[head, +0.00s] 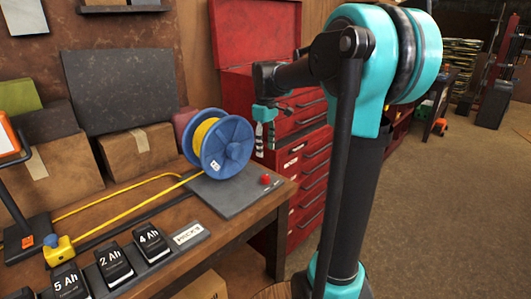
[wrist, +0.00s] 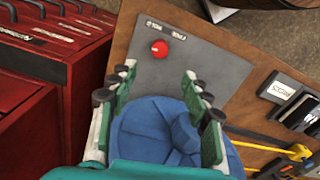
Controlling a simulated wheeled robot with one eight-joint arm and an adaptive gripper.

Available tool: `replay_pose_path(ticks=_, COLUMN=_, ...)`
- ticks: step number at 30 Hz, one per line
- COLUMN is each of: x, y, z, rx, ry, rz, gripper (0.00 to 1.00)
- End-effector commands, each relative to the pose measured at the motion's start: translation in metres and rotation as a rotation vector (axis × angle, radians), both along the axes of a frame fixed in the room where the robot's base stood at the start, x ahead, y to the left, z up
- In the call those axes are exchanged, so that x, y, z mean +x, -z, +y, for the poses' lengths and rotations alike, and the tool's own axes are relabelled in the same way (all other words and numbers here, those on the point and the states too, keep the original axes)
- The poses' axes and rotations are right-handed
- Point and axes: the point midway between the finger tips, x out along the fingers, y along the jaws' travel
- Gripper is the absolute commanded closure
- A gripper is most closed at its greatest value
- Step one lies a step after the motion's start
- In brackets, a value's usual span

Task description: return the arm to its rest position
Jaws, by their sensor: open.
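My teal arm (head: 360,70) stands upright at the right of the head view, with its dark forearm reaching left. My gripper (head: 265,138) hangs fingers down beside the blue cable reel, in front of the red tool cabinet. In the wrist view my gripper (wrist: 160,85) is open, its green fingers spread with nothing between them. The blue reel (wrist: 150,130) lies behind and below the fingers there. I see no contact with the reel or the bench.
The blue reel (head: 225,150) with yellow cord stands on the bench by a grey plate (head: 235,190) with a red button (head: 265,179). The red cabinet (head: 310,165) is close behind my gripper. Batteries (head: 113,262) line the bench front. Open floor (head: 450,200) lies right.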

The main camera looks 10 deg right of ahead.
Motion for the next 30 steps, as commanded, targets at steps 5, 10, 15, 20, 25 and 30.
replay_pose_path(ticks=5, x=0.000, y=0.000, z=0.000, rx=0.000, ry=0.000, rz=0.000, gripper=0.51)
replay_pose_path(ticks=10, x=-0.004, y=0.004, z=-0.001, rx=0.001, ry=0.015, rz=-0.008, gripper=0.51)
replay_pose_path(ticks=15, x=-0.039, y=0.043, z=-0.012, rx=0.012, ry=0.156, rz=-0.072, gripper=0.51)
replay_pose_path(ticks=20, x=-0.103, y=0.106, z=-0.026, rx=0.046, ry=0.391, rz=-0.180, gripper=0.51)
replay_pose_path(ticks=25, x=-0.169, y=0.164, z=-0.036, rx=0.098, ry=0.615, rz=-0.279, gripper=0.51)
replay_pose_path(ticks=30, x=-0.209, y=0.196, z=-0.041, rx=0.138, ry=0.747, rz=-0.336, gripper=0.51)
